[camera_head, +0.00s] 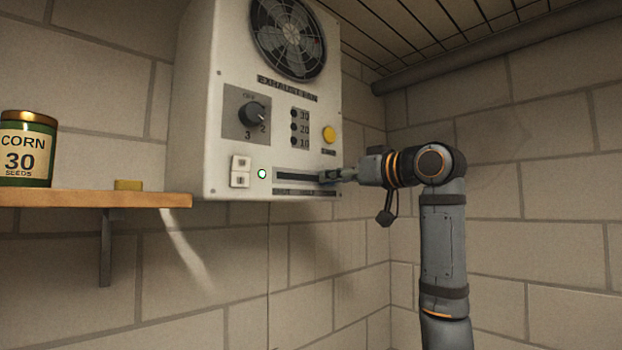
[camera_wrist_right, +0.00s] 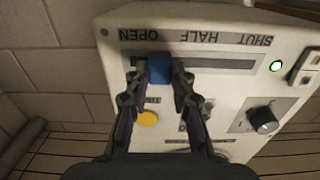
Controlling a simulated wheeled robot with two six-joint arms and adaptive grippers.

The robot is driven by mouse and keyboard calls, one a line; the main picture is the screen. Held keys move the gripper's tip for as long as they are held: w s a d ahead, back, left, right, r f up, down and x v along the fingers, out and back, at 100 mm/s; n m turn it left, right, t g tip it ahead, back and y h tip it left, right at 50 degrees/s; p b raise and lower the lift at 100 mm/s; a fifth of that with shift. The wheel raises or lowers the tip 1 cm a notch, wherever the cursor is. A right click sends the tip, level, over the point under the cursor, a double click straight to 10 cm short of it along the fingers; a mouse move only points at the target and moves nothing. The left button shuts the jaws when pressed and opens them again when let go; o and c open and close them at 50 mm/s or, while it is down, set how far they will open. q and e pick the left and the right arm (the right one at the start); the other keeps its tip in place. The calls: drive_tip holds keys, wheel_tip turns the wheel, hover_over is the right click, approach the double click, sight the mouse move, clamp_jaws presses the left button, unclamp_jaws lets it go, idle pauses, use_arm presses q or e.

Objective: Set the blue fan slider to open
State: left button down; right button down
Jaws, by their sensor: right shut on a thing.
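The blue fan slider (camera_wrist_right: 159,70) sits in a dark horizontal slot (camera_wrist_right: 220,63) on the white exhaust fan panel. My right gripper (camera_wrist_right: 160,85) is shut on the slider, one finger on each side. In the head view my right gripper (camera_head: 332,175) is at the right end of the slot (camera_head: 297,177), and its fingers hide the slider. My left gripper is in neither view.
The fan box (camera_head: 226,95) carries a dial (camera_head: 252,112), a yellow button (camera_head: 329,134), white switches (camera_head: 240,171) and a lit green lamp (camera_head: 262,174). A wooden shelf (camera_head: 75,198) at the left holds a corn seed tin (camera_head: 27,150) and a small yellow block (camera_head: 129,185).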

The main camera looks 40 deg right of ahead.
drive_tip(key=shift+d+r, duration=0.1)
drive_tip(key=shift+d, duration=1.05)
drive_tip(key=c, duration=1.4)
unclamp_jaws()
drive_tip(key=shift+d, duration=0.1)
drive_tip(key=shift+o, duration=1.4)
drive_tip(key=shift+w+d, duration=0.1)
drive_tip(key=shift+d, duration=0.1)
drive_tip(key=s, duration=1.2)
drive_tip(key=shift+d, duration=0.4)
